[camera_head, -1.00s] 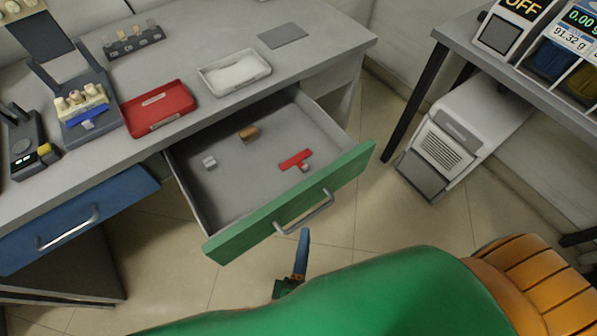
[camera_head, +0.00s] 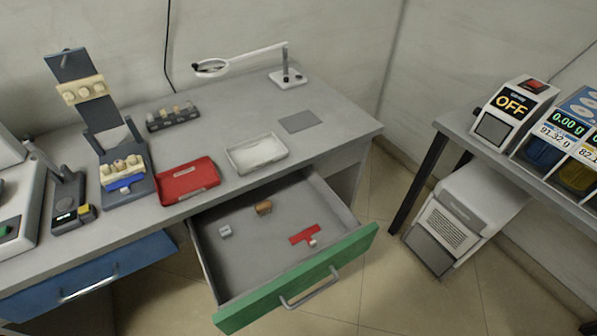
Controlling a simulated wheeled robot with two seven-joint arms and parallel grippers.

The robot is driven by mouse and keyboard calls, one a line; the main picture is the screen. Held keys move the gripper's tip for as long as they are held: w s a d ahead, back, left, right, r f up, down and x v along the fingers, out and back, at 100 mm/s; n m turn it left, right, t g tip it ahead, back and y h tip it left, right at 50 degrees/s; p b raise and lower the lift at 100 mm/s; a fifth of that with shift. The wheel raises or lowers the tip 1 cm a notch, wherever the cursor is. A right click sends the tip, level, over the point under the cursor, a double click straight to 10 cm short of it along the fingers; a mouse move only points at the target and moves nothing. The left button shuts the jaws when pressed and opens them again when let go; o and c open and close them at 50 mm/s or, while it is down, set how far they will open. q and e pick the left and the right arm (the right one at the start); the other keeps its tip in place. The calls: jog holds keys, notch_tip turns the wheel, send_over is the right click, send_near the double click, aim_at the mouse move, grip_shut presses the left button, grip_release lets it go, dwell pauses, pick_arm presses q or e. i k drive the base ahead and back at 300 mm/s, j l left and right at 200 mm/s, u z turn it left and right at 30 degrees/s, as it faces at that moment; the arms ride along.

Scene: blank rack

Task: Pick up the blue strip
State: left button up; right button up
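A small blue strip (camera_head: 124,183) sits at the front of a dark grey stand (camera_head: 127,193) on the left part of the desk, just below a cream piece with tooth-like bumps (camera_head: 122,167). I cannot tell whether the strip is fixed to the stand or loose. Neither of my grippers shows in the head view.
A green-fronted drawer (camera_head: 300,283) stands open, holding a red T-shaped piece (camera_head: 304,235), a brown block (camera_head: 264,208) and a small white block (camera_head: 225,231). A red tray (camera_head: 188,181) and a white tray (camera_head: 257,153) lie right of the stand. A blue drawer (camera_head: 90,270) is below.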

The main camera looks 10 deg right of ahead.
aim_at(125, 182)
jog(key=k+l+z, duration=0.1)
jog(key=z, duration=0.2)
jog(key=u, duration=1.3)
jog(key=k+j, duration=0.05)
